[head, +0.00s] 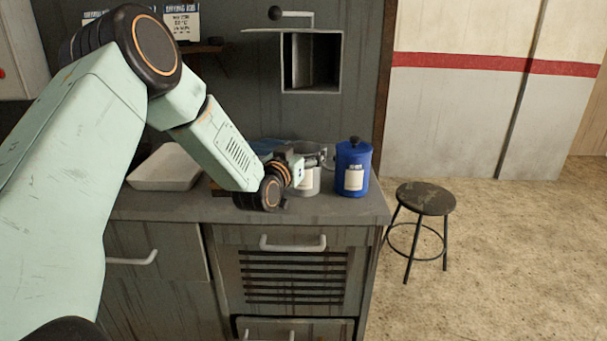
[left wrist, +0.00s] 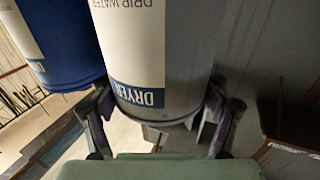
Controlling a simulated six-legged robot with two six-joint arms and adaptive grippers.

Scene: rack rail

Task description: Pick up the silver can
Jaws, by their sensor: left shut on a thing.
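The silver can (head: 309,180) stands on the grey counter beside a blue can, partly hidden by my left gripper. In the left wrist view the silver can (left wrist: 185,60) fills the middle, with a white and blue label reading "DRYER". My left gripper (head: 312,160) reaches it from the left, and its fingers are shut on the can's two sides. The fingers also show in the left wrist view (left wrist: 160,112), one on each side of the can. Whether the can touches the counter is hard to tell. My right gripper is not in view.
The blue can (head: 353,168) with a black knob stands close to the right of the silver can. A pale tray (head: 166,168) lies left on the counter (head: 335,209). An open wall box (head: 312,62) hangs above. A black stool (head: 425,199) stands right on open floor.

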